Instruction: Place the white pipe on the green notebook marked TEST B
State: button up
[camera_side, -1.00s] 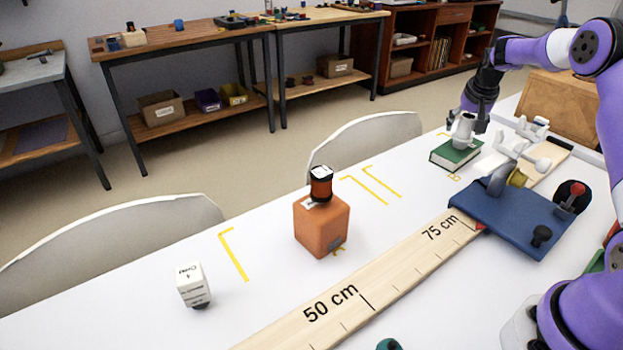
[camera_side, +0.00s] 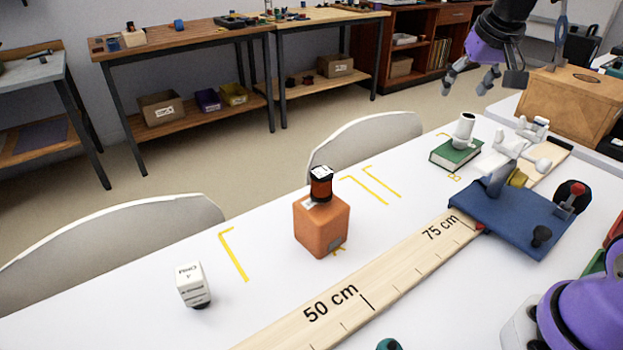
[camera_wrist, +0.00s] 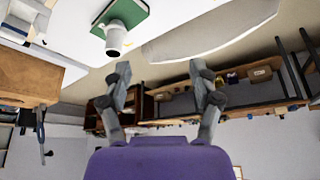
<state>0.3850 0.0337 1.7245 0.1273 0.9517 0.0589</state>
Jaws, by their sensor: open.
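The white pipe (camera_side: 464,131) stands roughly upright on the green notebook (camera_side: 455,153) near the far edge of the white table. In the wrist view the pipe (camera_wrist: 116,41) shows at the upper left, on the notebook (camera_wrist: 133,17). My gripper (camera_side: 467,88) is high above and behind the notebook, its fingers spread with nothing between them. The wrist view shows the fingers (camera_wrist: 158,76) apart and empty, clear of the pipe. The TEST B marking is not readable on the notebook; a yellow letter on the table beside it is small.
A blue plate fixture (camera_side: 515,212) and other white parts (camera_side: 533,130) stand right of the notebook. A long wooden ruler (camera_side: 400,262) crosses the table. An orange block (camera_side: 321,228) carries a dark spool, and a white labelled block (camera_side: 192,284) stands at left. Chairs line the far edge.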

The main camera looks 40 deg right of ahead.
jog(key=s+a+f+n+y, duration=0.1)
jog(key=s+a+f+n, duration=0.1)
jog(key=s+a, duration=0.4)
jog(key=s+a+f+n+t+y, duration=0.1)
jog(key=s+a+n, duration=0.3)
jog(key=a, duration=0.5)
jog(key=shift+s+a+f+y, duration=0.25)
jog(key=shift+s+f+y, duration=0.1)
jog(key=shift+s, duration=0.9)
